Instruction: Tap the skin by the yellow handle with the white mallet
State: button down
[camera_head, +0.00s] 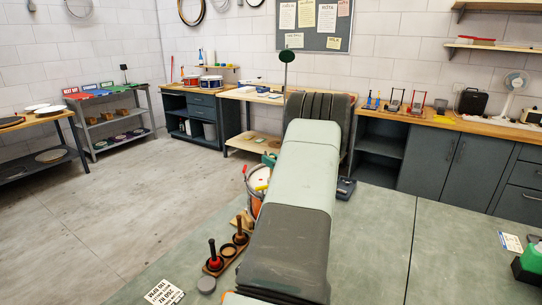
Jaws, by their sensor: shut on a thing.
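The drum (255,201) stands on the bench just left of my arm, which hides its right side. Its pale skin (258,177) shows only in part. A small yellow piece, which looks like the yellow handle (261,188), is at the near rim, close to my arm. A red piece (244,169) is at the left rim. My gripper is hidden behind my own arm, so I cannot see its fingers or what they hold. I cannot see the white mallet. A wooden rack (228,254) left of my arm holds dark-handled mallets with red parts (212,251).
A grey round piece (206,285) and a printed card (164,292) lie near the rack. A dark blue object (346,187) stands right of my arm. A green bottle-like object (531,259) is at the right edge. The bench top (390,235) between is clear.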

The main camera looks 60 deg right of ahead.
notch_tip(320, 180, down, 3)
jog(key=shift+r, duration=2.75)
jog(key=shift+w+a+r, duration=0.15)
jog(key=shift+w+a, duration=0.05)
jog(key=shift+w, duration=0.05)
jog(key=w+a+r+n+y, duration=0.1)
jog(key=w+a+r+y, duration=0.1)
jog(key=w+a+r, duration=0.55)
jog(key=w+a+r+n+t+y, duration=0.15)
jog(key=w+a, duration=0.35)
jog(key=a, duration=0.6)
jog(key=w+a+r+n+g+y, duration=0.1)
jog(key=w+a+r+y, duration=0.1)
jog(key=w+a+r, duration=0.55)
jog(key=s+a+r+n+y, duration=0.1)
jog(key=s+a, duration=0.1)
jog(key=a, duration=0.9)
jog(key=s+a+r+n+y, duration=0.1)
jog(key=s+a+y, duration=0.1)
jog(key=a, duration=0.9)
jog(key=s+a+r+n+y, duration=0.1)
jog(key=s+a+y, duration=0.1)
jog(key=a, duration=0.9)
jog(key=shift+s+a+r, duration=0.15)
jog(key=shift+s+a, duration=0.1)
jog(key=shift+s, duration=0.1)
